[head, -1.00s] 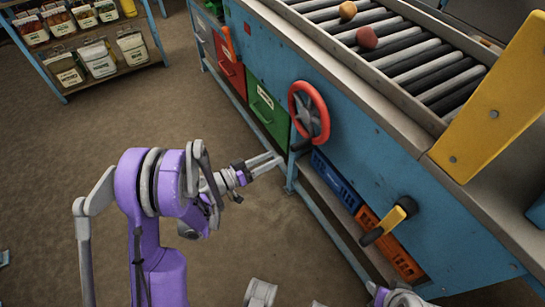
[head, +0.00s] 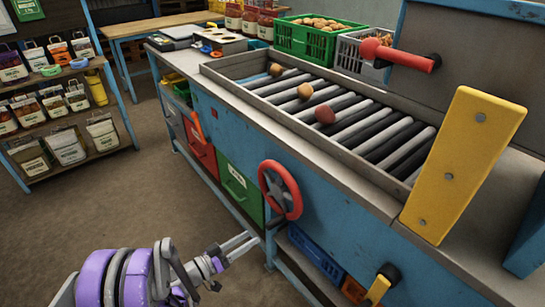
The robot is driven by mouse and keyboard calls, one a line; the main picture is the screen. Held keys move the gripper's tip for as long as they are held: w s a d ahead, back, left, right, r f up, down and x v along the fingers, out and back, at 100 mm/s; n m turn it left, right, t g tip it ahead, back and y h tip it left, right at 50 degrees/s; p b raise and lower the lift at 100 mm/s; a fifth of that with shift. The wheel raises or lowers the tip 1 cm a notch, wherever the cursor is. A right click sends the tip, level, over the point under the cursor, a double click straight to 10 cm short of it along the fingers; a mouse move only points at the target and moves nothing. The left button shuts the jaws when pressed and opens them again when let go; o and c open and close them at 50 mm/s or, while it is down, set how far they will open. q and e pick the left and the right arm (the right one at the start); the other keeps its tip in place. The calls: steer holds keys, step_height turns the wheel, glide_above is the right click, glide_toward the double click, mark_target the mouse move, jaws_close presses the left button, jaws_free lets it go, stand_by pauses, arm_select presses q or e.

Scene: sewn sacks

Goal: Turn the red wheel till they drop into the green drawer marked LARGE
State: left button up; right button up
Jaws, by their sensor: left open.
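The red wheel (head: 280,190) is mounted on the blue front of the roller bench. The green drawer (head: 240,187) with a pale label is just left of the wheel; its lettering is too small to read, and it looks closed. Three round brownish things lie on the rollers: an orange-tan one (head: 276,69), a tan one (head: 305,91) and a reddish one (head: 325,115). My left gripper (head: 250,242) is open and empty, below and left of the wheel, apart from it in the picture. My right gripper is out of view.
A red drawer (head: 202,148) sits left of the green one. A yellow plate (head: 464,165) and a red-handled lever (head: 400,54) stand at the right. Blue (head: 316,253) and orange (head: 353,289) crates are below. A shelf of sacks (head: 60,180) is at left; floor between is clear.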

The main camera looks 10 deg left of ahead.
mark_target(285, 216)
arm_select(q)
steer(key=w+d+m, duration=0.1)
steer(key=w+d, duration=0.1)
steer(key=w, duration=0.1)
steer(key=w+d+m, duration=0.2)
steer(key=w, duration=0.1)
steer(key=w+d+m, duration=0.2)
steer(key=w+d, duration=0.1)
steer(key=shift+d+p, duration=0.1)
steer(key=shift+p, duration=0.25)
jaws_close()
stand_by(0.4)
stand_by(1.0)
